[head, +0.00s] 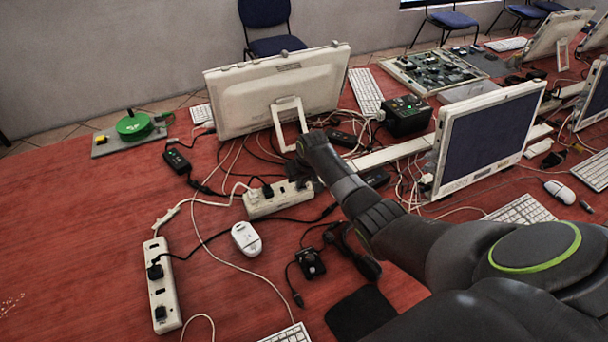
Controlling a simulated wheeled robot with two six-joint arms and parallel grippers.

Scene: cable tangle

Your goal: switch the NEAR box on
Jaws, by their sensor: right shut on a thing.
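My right arm comes in from the lower right. Its gripper (301,171) points down at the right end of the rear white power strip (270,200). It is shut on what looks like a black plug, mostly hidden by the hand. This strip has a black plug and leads in it. A second white power strip (161,290) lies nearer, at the left, with a black plug (155,271) in it. I cannot tell which thing is called the near box; switch states are too small to read. My left gripper is not in view.
A monitor seen from behind (270,95) stands behind the strips, another monitor (490,135) at the right. A white mouse (246,239), a small black device (310,263) and loose cables lie in front. A green reel (133,126) sits at the back left. The left red tabletop (70,230) is clear.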

